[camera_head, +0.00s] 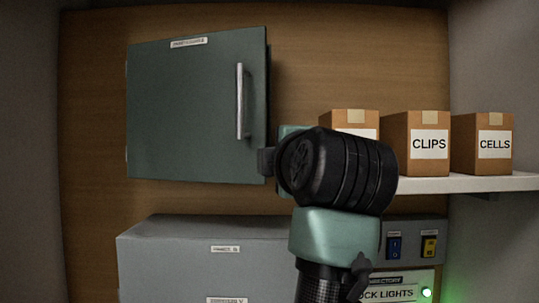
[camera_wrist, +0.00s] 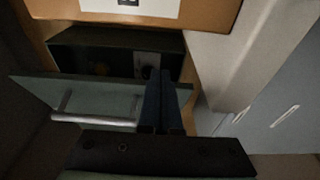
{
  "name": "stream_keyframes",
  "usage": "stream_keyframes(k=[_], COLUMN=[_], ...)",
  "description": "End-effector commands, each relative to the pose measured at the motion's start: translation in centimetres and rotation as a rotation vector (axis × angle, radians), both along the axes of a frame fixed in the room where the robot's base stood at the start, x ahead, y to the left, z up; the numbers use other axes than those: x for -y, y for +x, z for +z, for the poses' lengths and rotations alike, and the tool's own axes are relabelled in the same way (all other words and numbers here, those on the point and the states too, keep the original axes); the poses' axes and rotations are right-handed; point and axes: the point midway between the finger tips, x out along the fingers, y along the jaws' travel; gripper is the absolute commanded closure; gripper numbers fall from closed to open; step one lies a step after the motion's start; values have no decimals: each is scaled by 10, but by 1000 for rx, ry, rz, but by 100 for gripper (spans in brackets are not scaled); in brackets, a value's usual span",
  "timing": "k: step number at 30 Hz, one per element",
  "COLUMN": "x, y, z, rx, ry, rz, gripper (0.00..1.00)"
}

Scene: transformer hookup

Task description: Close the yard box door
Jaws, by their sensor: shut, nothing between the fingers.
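The yard box door (camera_head: 190,110) is a flat grey-green panel on the back wall with a vertical metal handle (camera_head: 240,100) near its right edge. A dark gap shows along that edge, so the door stands ajar. In the wrist view the door (camera_wrist: 85,92) is tilted away from the dark box (camera_wrist: 75,48), whose interior partly shows. My gripper (camera_head: 267,161) is at the door's lower right corner; its fingers (camera_wrist: 160,78) are together and empty, beside the door's free edge. I cannot tell whether they touch it. My wrist hides part of the box's right side.
Cartons stand on a white shelf (camera_head: 480,183) at the right, including the CLIPS carton (camera_head: 428,172) and the CELLS carton (camera_head: 482,165). A grey cabinet (camera_head: 180,250) is below the door. A panel with blue and yellow switches (camera_head: 393,247) is at lower right.

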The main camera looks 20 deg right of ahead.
Motion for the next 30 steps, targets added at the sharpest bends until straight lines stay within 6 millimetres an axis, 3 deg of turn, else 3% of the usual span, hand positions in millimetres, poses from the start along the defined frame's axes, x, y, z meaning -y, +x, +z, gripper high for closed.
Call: stream_keyframes(k=[15, 30], x=[-1, -23], y=[-7, -99], z=[-1, -1], rx=[3, 6], ry=[-2, -2], rz=[-1, -3], gripper=[100, 100])
